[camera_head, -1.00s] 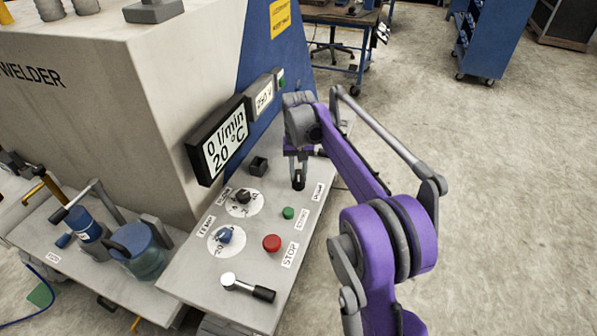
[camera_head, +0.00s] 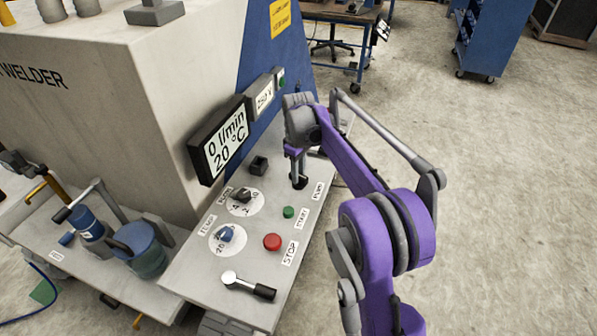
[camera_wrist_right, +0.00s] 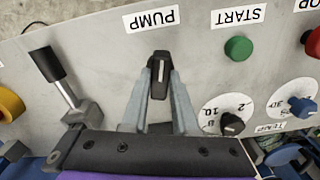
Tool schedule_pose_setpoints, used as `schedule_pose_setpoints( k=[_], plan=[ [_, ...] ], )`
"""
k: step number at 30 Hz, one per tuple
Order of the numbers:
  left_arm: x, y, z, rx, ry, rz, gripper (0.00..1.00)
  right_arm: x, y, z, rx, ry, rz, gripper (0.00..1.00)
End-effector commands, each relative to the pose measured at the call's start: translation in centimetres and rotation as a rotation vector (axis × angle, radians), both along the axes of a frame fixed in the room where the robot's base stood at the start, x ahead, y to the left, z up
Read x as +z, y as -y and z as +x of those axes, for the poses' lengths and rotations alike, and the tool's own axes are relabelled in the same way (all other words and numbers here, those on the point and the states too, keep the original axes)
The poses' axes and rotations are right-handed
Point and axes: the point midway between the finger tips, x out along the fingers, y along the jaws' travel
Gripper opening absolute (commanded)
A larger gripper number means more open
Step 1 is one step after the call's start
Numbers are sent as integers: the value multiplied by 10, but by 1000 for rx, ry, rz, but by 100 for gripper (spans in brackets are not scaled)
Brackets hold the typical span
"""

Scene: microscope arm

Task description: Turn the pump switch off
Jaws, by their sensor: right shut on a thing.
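The pump switch (camera_wrist_right: 159,78) is a small black rotary knob with a white mark, below the PUMP label (camera_wrist_right: 151,19) in the right wrist view. Its white mark runs nearly straight up and down in that view. My right gripper (camera_wrist_right: 161,70) is shut on the knob, with one grey finger on each side of it. In the head view my right gripper (camera_head: 297,168) reaches down to the far right part of the grey control panel (camera_head: 190,273). The switch shows there only as a small dark shape under the fingers. My left gripper is not in view.
A green START button (camera_head: 288,212), a red STOP button (camera_head: 272,242), two dials and a black-handled lever (camera_head: 248,286) stand on the panel. The display (camera_head: 222,141) reads 0 l/min and 20 °C. A second lever (camera_wrist_right: 62,85) stands left of my gripper in the wrist view.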

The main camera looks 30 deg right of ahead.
Motion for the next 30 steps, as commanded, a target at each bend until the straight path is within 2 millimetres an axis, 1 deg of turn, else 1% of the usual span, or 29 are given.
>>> schedule_pose_setpoints(
  k=[6,12,20,30],
  plan=[
    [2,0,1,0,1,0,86,0,0,0,146,0,0,0],
    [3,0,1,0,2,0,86,0,0,0,233,0,0,0],
    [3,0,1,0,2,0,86,0,0,0,281,0,0,0],
    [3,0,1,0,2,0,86,0,0,0,285,0,0,0]
  ],
)
